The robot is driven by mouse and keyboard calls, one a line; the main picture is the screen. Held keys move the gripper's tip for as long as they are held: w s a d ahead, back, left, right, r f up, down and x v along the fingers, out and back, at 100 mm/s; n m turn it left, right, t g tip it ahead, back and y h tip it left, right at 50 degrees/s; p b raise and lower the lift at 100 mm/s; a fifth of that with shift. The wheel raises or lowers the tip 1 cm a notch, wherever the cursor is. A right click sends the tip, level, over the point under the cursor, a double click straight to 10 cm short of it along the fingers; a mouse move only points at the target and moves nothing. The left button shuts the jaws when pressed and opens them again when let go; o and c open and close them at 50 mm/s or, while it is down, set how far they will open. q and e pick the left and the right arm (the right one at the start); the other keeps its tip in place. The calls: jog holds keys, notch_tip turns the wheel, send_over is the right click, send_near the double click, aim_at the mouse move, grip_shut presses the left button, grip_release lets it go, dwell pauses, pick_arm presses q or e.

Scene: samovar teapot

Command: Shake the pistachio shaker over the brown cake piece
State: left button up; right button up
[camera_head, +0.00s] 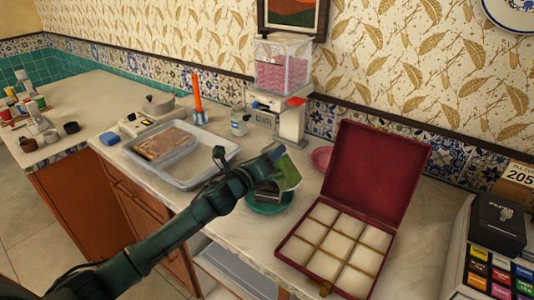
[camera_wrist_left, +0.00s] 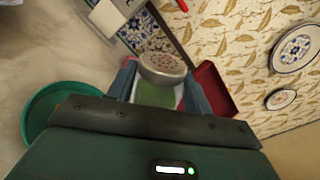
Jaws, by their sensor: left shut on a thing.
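My left gripper (camera_head: 279,168) is shut on the pistachio shaker (camera_head: 288,176), which shows as a green body in the head view. In the left wrist view the shaker's silver lid (camera_wrist_left: 162,65) and green body (camera_wrist_left: 154,95) sit between the fingers of my left gripper (camera_wrist_left: 158,90). The shaker is held tilted above a green dish (camera_head: 268,208). The dish also shows in the left wrist view (camera_wrist_left: 38,128), where its inside looks empty as far as it shows. I cannot make out a separate brown cake piece; a brown slab (camera_head: 166,143) lies in the grey tray.
An open red box (camera_head: 369,178) with pale compartments stands just right of the dish. A pink plate (camera_head: 320,158) lies behind. Dark boxes (camera_head: 497,223) stand at the right.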

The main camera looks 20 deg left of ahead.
pick_arm(q)
jog(key=n, duration=0.1)
jog(key=f+n, duration=0.1)
jog(key=n, duration=0.1)
jog(key=n+b, duration=0.1)
jog(key=shift+s+d+f+n, duration=0.1)
jog(key=shift+d+f+n, duration=0.2)
jog(key=shift+d+f, duration=0.1)
jog(key=shift+f+n, duration=0.3)
jog(key=shift+n, duration=0.7)
jog(key=n, duration=0.1)
jog(key=f+n+b, duration=0.1)
jog(key=n, duration=0.1)
jog(key=shift+d+f+n, duration=0.1)
jog(key=shift+n, duration=0.2)
jog(key=shift+r+n+p, duration=0.35)
jog(key=shift+n+p, duration=0.1)
jog(key=shift+n, duration=0.45)
jog(key=shift+f+n, duration=0.15)
jog(key=shift+n, duration=1.05)
jog(key=shift+f+n, duration=0.1)
jog(key=shift+n, duration=0.6)
pick_arm(e)
jog(key=shift+w+a+r, duration=0.1)
jog(key=shift+w+a, duration=0.05)
jog(key=shift+w, duration=0.15)
jog(key=shift+w+r, duration=0.1)
jog(key=shift+w, duration=0.05)
